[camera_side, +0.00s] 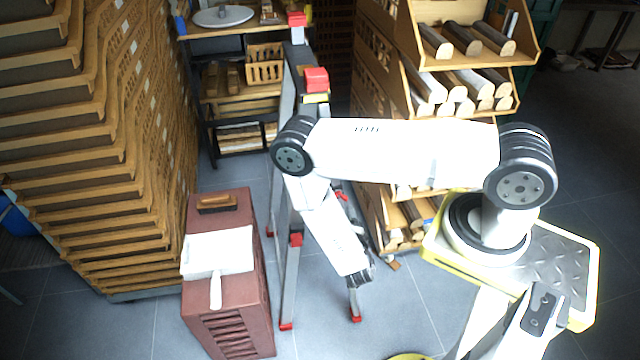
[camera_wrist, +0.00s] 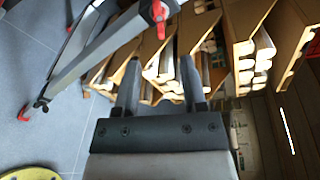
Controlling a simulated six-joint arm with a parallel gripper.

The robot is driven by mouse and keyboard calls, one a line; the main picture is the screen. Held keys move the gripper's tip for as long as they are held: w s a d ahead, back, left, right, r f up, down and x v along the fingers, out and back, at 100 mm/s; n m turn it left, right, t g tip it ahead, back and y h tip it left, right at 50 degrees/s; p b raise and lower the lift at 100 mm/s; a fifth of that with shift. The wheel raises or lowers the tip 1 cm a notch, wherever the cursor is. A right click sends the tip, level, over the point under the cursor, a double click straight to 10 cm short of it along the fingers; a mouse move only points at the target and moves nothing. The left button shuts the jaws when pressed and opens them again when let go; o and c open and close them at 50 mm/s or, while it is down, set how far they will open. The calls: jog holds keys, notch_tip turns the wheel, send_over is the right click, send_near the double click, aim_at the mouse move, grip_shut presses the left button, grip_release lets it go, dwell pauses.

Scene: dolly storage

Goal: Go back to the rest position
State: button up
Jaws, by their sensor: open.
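My gripper shows in the wrist view (camera_wrist: 158,80), with its two dark fingers spread apart and nothing between them. Behind the fingers are wooden shelf trays and a grey ladder leg. In the side view my white arm reaches left from its yellow-edged base, then bends down at the elbow. Its wrist end (camera_side: 362,274) hangs above the grey floor, just right of the ladder. The fingers themselves cannot be made out in the side view.
A folding ladder (camera_side: 287,200) with red feet stands close left of my forearm. A reddish-brown box (camera_side: 224,310) holds a white dustpan-like tool (camera_side: 217,253) and a brown brush (camera_side: 217,203). Stacked wooden crates (camera_side: 90,150) fill the left. A rack of wooden pieces (camera_side: 425,62) stands behind.

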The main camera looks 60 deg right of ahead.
jog(key=w+a+r+n+g+y, duration=0.3)
jog(key=w+a+r+n+y, duration=0.75)
jog(key=n, duration=0.35)
jog(key=s+r+n+g+y, duration=0.1)
jog(key=s+r+n+g, duration=0.1)
jog(key=s+r+n, duration=0.3)
jog(key=s+d+r+n+g+y, duration=0.1)
jog(key=s+r+n, duration=0.5)
jog(key=r+n, duration=0.6)
jog(key=shift+s+n+g, duration=0.2)
jog(key=shift+n+g, duration=0.4)
jog(key=shift+n, duration=0.1)
jog(key=shift+y, duration=0.25)
